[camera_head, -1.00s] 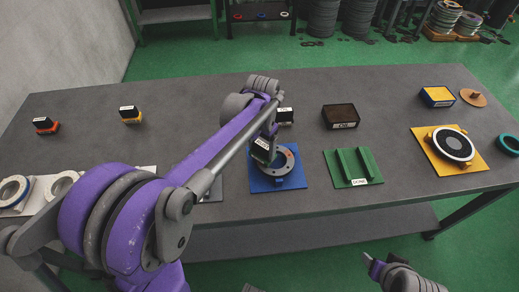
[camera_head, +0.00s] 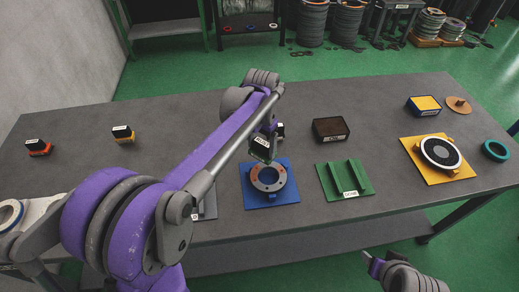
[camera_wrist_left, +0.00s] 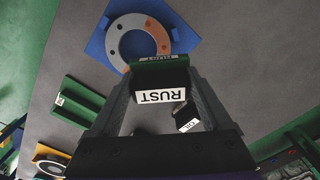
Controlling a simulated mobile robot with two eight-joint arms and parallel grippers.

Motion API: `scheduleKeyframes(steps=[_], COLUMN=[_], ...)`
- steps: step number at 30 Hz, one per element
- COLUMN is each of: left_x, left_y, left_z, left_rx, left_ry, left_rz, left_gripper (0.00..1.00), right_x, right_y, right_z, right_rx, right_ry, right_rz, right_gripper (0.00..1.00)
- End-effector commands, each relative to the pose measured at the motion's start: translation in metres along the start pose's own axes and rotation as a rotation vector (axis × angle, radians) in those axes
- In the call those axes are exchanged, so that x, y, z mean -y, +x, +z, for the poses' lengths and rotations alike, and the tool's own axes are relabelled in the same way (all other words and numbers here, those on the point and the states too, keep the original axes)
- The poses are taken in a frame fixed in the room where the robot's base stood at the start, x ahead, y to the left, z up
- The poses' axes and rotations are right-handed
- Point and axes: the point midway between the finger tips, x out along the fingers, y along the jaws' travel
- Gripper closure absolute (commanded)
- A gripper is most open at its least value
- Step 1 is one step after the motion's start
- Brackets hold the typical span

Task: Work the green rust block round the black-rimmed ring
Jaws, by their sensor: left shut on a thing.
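My left gripper (camera_head: 266,136) is shut on the green rust block (camera_wrist_left: 160,76), a black and green block with a white RUST label. The block also shows in the head view (camera_head: 261,149), held just behind the ring (camera_head: 268,178) and apparently above it. The ring lies flat on a blue plate (camera_head: 287,198). In the wrist view the ring (camera_wrist_left: 117,41) is pale grey on one side and orange-brown on the other, and the block hides none of its hole. I cannot make out a black rim clearly. My right gripper (camera_head: 375,264) hangs at the table's front; its fingers are unclear.
A green fixture (camera_head: 361,178) with upright rails stands right of the blue plate. A dark brown block (camera_head: 330,129) sits behind it. A yellow plate (camera_head: 411,146) with a disc is farther right. Two labelled blocks (camera_head: 39,149) (camera_head: 123,135) stand at left.

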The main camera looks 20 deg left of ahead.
Motion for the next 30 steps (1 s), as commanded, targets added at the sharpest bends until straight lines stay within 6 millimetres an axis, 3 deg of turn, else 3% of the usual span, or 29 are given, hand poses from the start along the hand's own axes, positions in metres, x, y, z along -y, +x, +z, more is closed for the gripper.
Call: scheduleKeyframes(steps=[7,30], left_x=[-0.001,-0.001], left_y=[-0.022,-0.022], left_z=[-0.006,-0.005], left_rx=[-0.003,-0.001], left_ry=[0.000,-0.001], left_rz=[-0.001,0.000], left_gripper=[0.70,0.70], right_x=[0.000,0.000], right_y=[-0.009,-0.009], right_z=[-0.014,-0.014], right_rx=[-0.015,-0.015], right_ry=[0.000,0.000], right_rz=[0.000,0.000], right_gripper=[0.35,0.35])
